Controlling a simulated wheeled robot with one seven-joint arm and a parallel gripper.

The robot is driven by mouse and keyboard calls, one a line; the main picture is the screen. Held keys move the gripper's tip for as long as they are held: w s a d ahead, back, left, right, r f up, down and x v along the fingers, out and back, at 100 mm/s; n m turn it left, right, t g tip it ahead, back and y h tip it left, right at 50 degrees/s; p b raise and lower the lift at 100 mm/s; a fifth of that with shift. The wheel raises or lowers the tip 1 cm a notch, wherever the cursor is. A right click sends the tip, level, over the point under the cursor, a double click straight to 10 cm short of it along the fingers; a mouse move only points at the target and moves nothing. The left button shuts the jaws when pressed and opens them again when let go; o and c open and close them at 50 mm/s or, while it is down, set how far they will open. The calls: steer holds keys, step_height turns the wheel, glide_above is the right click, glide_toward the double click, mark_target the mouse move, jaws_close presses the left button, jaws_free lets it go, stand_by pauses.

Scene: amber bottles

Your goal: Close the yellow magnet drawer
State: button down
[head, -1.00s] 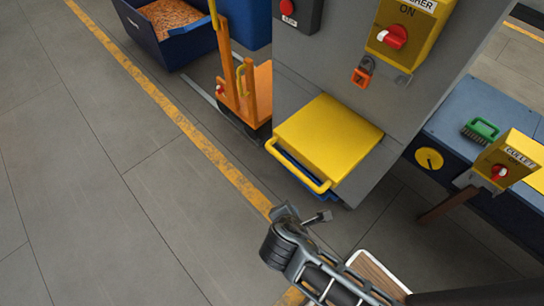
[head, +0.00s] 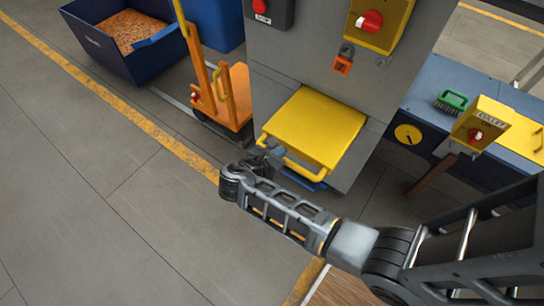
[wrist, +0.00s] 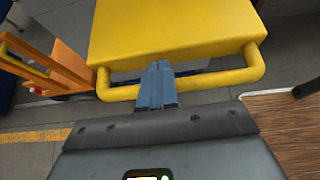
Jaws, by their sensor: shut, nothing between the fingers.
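The yellow drawer (head: 315,128) sticks out from the lower front of a grey cabinet, with a blue edge showing under it. Its yellow bar handle (head: 305,172) runs along the front. In the wrist view the drawer (wrist: 165,28) fills the upper middle, and the handle (wrist: 215,80) crosses below it. My gripper (head: 270,152) is at the left part of the handle in the head view. In the wrist view its shut fingers (wrist: 155,82) overlap the handle near its middle. I cannot tell whether they touch it. Nothing is held.
The grey cabinet (head: 285,60) carries a red switch and an orange padlock (head: 342,66). An orange cart (head: 232,100) stands left of the drawer. A blue bin (head: 105,50) is farther left. A blue bench (head: 430,85) is on the right. The left floor is clear.

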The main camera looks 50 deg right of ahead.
mark_target(328, 100)
steer(key=shift+x, duration=1.55)
steer(key=d, duration=2.4)
steer(key=shift+w+f, duration=0.1)
steer(key=shift+w, duration=0.3)
steer(key=shift+d, duration=0.45)
steer(key=shift+r, duration=0.25)
